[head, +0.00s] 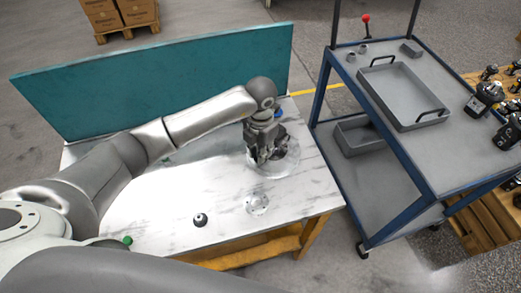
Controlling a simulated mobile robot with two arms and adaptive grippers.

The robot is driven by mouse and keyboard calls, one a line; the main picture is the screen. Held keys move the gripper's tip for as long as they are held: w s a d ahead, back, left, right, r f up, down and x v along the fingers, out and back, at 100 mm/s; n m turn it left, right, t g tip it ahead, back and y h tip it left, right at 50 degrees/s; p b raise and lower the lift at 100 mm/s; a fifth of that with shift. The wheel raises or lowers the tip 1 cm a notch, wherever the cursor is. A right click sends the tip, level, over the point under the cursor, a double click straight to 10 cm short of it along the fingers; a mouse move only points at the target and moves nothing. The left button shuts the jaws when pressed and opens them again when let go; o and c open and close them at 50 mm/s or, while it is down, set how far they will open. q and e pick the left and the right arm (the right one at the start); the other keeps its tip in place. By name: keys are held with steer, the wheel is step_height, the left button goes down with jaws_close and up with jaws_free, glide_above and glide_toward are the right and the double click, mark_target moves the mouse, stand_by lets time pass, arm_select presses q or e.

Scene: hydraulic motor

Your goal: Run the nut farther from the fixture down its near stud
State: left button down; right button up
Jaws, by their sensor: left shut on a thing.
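My left gripper (262,160) is at the right part of the white table (170,225), pointing down over a round metal fixture (287,160). Its fingers are shut on a small part that they hide, so I cannot tell which part it is. The studs and any nut on them are too small or covered to make out. A small dark-topped round piece (200,219) stands on the table in front, apart from the gripper. A flat silvery round piece (257,204) lies to its right. My right gripper is not in view.
A teal panel (150,82) stands along the table's back edge. A blue-framed grey cart (440,160) with a handled tray (402,95) stands close on the right. A small green piece (127,240) is at the front left. The front middle of the table is mostly clear.

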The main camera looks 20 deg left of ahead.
arm_select(q)
steer(key=shift+f, duration=0.1)
steer(key=shift+f+m+b, duration=0.2)
steer(key=shift+m+b, duration=0.65)
steer(key=shift+m, duration=0.15)
steer(key=shift+m+b, duration=0.85)
steer(key=shift+m, duration=0.35)
steer(key=shift+s+m, duration=0.15)
steer(key=shift+m, duration=0.25)
steer(key=c, duration=1.6)
jaws_free()
steer(key=shift+o, duration=0.2)
steer(key=shift+r, duration=0.1)
steer(key=shift+r, duration=0.15)
